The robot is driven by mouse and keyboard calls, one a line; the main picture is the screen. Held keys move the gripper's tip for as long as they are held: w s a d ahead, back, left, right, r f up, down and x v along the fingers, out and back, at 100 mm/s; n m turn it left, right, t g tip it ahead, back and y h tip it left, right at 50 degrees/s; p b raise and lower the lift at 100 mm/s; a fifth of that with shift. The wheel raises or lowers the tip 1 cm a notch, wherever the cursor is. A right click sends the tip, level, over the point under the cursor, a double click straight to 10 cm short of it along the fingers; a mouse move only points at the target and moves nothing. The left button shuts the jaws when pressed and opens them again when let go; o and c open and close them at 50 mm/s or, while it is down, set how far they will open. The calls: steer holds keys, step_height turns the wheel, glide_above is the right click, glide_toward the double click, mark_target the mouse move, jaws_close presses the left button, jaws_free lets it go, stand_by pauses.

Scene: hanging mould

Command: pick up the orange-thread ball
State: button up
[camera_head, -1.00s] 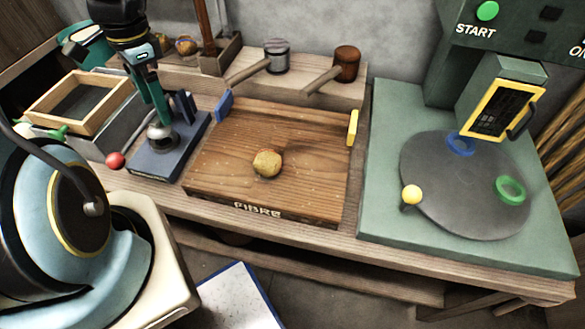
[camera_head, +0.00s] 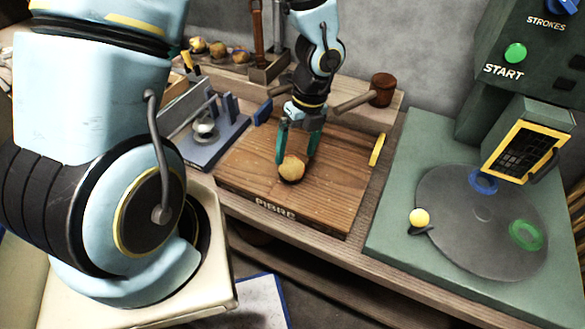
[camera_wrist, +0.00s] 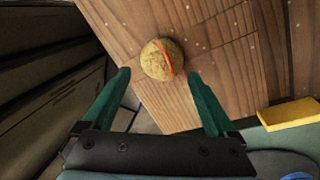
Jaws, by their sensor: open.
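The ball (camera_head: 291,168) is tan and rough, and rests on the wooden board marked FIBRE (camera_head: 330,205). In the wrist view the ball (camera_wrist: 158,62) shows an orange thread band down its right side. My gripper (camera_head: 299,160) is open with green fingers, over the board at the ball. In the wrist view my gripper (camera_wrist: 158,74) has one fingertip on either side of the ball, with gaps showing; the ball lies at or just past the tips. I cannot tell the exact height of the tips above the board.
A blue tab (camera_head: 263,112) and a yellow tab (camera_head: 377,149) stand at the board's sides. A wooden mallet (camera_head: 383,90) lies on the ledge behind. More balls (camera_head: 218,49) sit at the back left. The green machine with a round plate (camera_head: 465,225) is at right.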

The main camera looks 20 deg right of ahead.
mark_target(294, 160)
steer(key=f, duration=0.5)
steer(key=shift+a+p, duration=0.3)
steer(key=shift+a, duration=0.1)
steer(key=c, duration=1.2)
